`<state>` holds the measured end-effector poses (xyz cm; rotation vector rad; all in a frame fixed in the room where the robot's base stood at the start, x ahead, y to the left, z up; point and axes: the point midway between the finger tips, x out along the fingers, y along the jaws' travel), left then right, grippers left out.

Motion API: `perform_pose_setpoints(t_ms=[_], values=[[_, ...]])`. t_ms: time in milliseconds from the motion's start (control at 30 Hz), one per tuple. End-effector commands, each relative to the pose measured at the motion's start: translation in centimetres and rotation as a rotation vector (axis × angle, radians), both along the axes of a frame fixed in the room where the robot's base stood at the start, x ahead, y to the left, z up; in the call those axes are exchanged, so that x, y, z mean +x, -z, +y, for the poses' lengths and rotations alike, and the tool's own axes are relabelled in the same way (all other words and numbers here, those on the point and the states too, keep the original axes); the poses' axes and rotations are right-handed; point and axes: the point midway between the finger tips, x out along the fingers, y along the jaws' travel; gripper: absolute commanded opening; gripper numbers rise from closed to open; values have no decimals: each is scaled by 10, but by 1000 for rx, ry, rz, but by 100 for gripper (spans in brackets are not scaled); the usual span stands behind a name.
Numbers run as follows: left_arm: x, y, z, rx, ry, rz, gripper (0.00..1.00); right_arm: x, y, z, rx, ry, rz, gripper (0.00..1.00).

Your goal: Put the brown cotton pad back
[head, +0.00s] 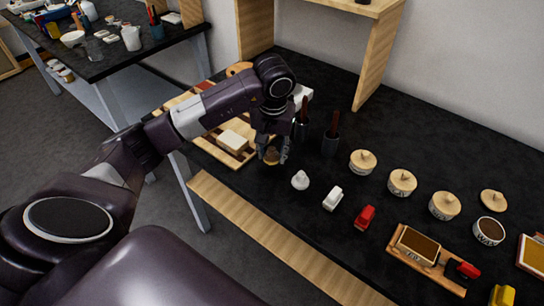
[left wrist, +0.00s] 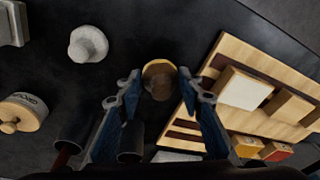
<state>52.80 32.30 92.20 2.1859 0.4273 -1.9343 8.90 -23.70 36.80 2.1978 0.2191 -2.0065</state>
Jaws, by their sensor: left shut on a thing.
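The brown cotton pad (head: 272,157) is a small round piece, brown with a tan edge. My left gripper (head: 273,155) is shut on it and holds it low over the black table. In the left wrist view, the pad (left wrist: 160,78) sits between the two fingertips (left wrist: 160,84). The wooden rack (left wrist: 222,56) lies just right of the gripper there, with a pale block (left wrist: 243,90) and other blocks on it. In the head view this rack (head: 239,162) is left of the gripper, partly hidden by my arm. My right gripper is not in view.
Dark cups (head: 330,142) with handled tools stand close right of the gripper. A white knob-shaped piece (head: 300,180), a white block (head: 333,198) and a red block (head: 365,217) are nearer the front. Lidded jars (head: 402,183) and an open jar (head: 489,231) stand at right.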

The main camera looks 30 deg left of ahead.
Motion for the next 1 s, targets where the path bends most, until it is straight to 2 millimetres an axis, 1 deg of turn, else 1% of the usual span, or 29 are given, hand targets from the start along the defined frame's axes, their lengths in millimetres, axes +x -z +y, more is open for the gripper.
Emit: perform_pose_setpoints(t_ms=[33, 100, 200, 433, 567, 600, 733, 1000], values=[[-1, 9, 0, -1, 0, 6, 15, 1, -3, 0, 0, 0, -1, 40], [-1, 18, -1, -2, 1, 5, 15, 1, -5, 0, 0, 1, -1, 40], [0, 24, -1, -1, 0, 1, 15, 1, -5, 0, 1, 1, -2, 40], [0, 25, 0, -1, 0, 0, 15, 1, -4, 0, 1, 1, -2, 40], [0, 29, 0, 0, 1, 0, 15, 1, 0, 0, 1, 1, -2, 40], [0, 28, 0, 0, 1, 0, 37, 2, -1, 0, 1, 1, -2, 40], [0, 28, 0, 0, 1, 0, 51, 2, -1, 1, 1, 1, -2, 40], [0, 27, 0, 0, 1, 1, 52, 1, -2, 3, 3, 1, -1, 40]])
